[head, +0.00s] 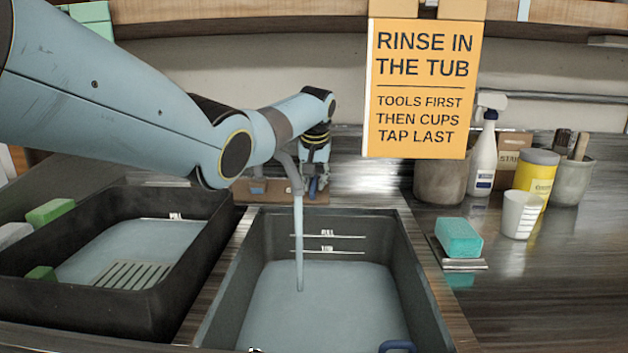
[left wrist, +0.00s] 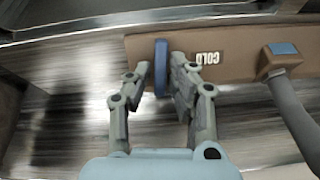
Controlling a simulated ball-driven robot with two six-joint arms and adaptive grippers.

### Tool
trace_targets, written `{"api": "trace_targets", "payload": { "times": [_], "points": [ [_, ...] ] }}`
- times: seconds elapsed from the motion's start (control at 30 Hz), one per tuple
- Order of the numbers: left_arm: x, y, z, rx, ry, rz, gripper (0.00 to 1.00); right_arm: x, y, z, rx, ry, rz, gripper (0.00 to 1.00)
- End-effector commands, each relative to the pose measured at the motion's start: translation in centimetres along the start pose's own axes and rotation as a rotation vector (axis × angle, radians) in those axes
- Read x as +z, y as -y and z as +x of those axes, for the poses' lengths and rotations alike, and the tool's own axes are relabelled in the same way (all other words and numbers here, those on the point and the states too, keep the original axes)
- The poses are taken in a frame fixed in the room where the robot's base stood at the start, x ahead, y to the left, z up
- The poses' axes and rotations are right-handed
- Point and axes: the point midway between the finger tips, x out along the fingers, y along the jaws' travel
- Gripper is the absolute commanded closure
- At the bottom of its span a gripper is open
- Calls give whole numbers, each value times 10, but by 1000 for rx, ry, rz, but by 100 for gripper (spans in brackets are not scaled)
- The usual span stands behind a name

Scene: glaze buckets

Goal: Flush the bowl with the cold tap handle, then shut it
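The cold tap handle is a blue lever (left wrist: 160,68) on a brown tap block marked COLD in the left wrist view. It shows small and partly covered in the head view (head: 313,187). My left gripper (left wrist: 159,62) has its fingers drawn in on both sides of the handle and appears shut on it; the contact is hard to make out. In the head view the left gripper (head: 316,178) is at the tap block. Water (head: 299,240) runs from the grey spout (head: 287,165) into the dark bowl (head: 225,300). The water surface lies below the bowl's two marked lines.
A dark tray (head: 110,312) with water and green blocks stands on the left. On the right counter are a teal sponge (head: 459,237), a white cup (head: 521,214), a yellow tub (head: 536,172) and a spray bottle (head: 484,153). An orange sign (head: 417,88) hangs above. A blue object (head: 397,346) is cut off below.

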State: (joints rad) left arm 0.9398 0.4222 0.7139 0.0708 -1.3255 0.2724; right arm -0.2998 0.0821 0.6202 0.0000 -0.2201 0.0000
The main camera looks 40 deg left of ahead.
Motion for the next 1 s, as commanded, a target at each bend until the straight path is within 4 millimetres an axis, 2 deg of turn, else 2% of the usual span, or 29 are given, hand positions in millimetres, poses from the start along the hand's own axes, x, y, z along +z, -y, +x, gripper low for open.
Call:
{"api": "trace_targets", "payload": {
  "times": [0.03, 0.1, 0.47, 0.63, 0.8, 1.0],
  "points": [
    [0, 0, 0, 0, 0, 0, 71, 0, 0, 0, 0, 0, 0, 64],
    [0, 0, 0, 0, 0, -1, 64, 0, 0, 0, 0, 0, 0, 64],
    [-1, 0, -6, 0, -1, -1, 64, 0, 2, 0, -2, 0, 1, 64],
    [-1, 0, -30, 0, -4, -1, 64, 0, 2, 0, -2, 0, 1, 64],
    [-1, 0, -70, 0, -5, 0, 64, 0, 2, 0, -2, 0, 1, 64],
    [-1, 0, -106, 1, -2, 0, 64, 0, 2, 0, -2, 0, 1, 64]
  ]
}}
